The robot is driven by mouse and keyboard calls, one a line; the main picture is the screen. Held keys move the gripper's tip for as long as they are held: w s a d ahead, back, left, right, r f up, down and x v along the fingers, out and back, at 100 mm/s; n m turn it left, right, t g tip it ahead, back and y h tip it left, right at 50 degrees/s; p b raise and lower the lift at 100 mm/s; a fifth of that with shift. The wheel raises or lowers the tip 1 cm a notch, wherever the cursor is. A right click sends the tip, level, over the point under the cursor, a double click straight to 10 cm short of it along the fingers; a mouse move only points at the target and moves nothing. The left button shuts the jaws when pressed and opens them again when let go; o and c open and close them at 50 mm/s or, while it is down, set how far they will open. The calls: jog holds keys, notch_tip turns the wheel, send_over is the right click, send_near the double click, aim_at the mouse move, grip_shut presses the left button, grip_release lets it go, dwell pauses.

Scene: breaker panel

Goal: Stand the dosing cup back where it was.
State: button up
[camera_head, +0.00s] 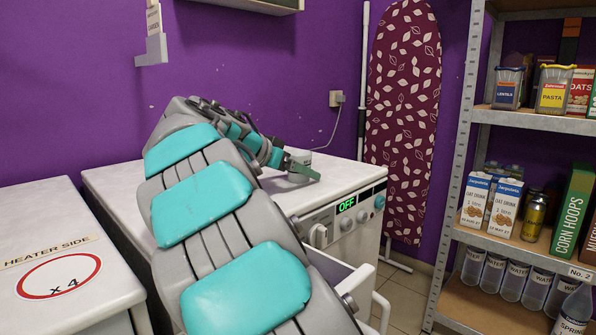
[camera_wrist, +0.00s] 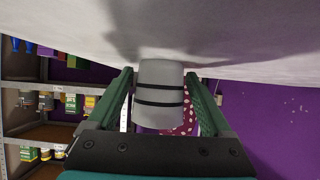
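The dosing cup (camera_wrist: 160,95) is pale grey with two dark bands. In the wrist view, which is upside down, it sits between the two green fingers of my gripper (camera_wrist: 160,75). The fingertips lie close against both sides of the cup, so my gripper looks shut on it. The cup's base is at or very near the white top of the appliance (camera_wrist: 60,20); I cannot tell whether it touches. In the head view my gripper (camera_head: 303,168) is low over the appliance top (camera_head: 118,190), with the pale cup (camera_head: 300,155) partly hidden behind a finger.
The appliance's front has a lit OFF display (camera_head: 347,204), knobs and an open drawer (camera_head: 335,275). An ironing board (camera_head: 403,120) leans on the wall. Stocked shelves (camera_head: 520,250) stand at right.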

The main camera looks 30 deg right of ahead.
jog(key=shift+r, duration=0.15)
jog(key=v, duration=1.2)
